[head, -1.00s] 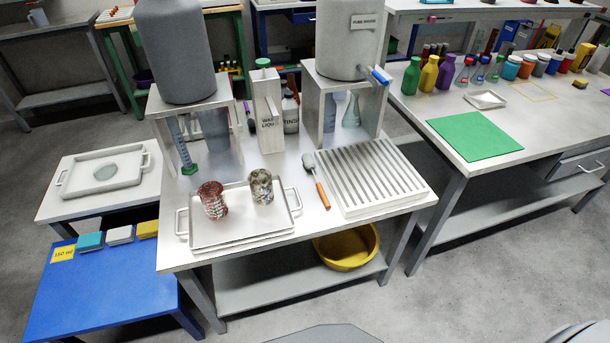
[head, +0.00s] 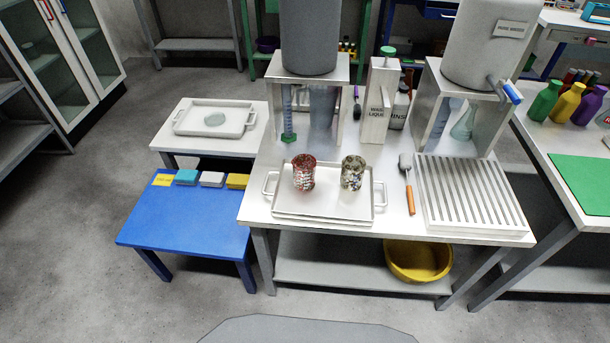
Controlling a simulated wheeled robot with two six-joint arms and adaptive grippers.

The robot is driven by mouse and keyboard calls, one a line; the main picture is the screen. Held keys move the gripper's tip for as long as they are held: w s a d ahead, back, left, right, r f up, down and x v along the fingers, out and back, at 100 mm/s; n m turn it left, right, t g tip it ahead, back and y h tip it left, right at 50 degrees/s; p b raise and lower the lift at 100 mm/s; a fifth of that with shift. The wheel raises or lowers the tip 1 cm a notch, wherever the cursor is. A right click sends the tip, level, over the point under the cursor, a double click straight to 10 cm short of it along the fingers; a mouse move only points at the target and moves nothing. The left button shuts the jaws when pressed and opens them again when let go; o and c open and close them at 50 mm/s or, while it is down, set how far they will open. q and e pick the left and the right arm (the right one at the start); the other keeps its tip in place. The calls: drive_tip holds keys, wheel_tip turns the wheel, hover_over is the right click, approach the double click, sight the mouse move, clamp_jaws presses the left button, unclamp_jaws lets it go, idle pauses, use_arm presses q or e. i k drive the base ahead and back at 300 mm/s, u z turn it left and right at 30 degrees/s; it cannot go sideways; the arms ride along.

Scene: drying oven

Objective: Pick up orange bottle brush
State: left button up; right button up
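The bottle brush (head: 409,190) has an orange handle and a grey head. It lies on the white table (head: 256,207), between the white tray and the ribbed drying rack. Its handle points toward the table's front edge and its head points to the back. Nothing covers it. Neither of my grippers shows in the head view.
A white tray (head: 330,213) holds two patterned beakers left of the brush. The ribbed rack (head: 470,195) is close on its right. A waste liquid container (head: 379,105) stands behind. A yellow basin (head: 418,262) is on the lower shelf. A blue table (head: 180,220) stands left.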

sight(405, 161)
drive_tip(key=k, duration=0.5)
drive_tip(key=z, duration=1.6)
drive_tip(key=i, duration=1.3)
drive_tip(key=u, duration=1.65)
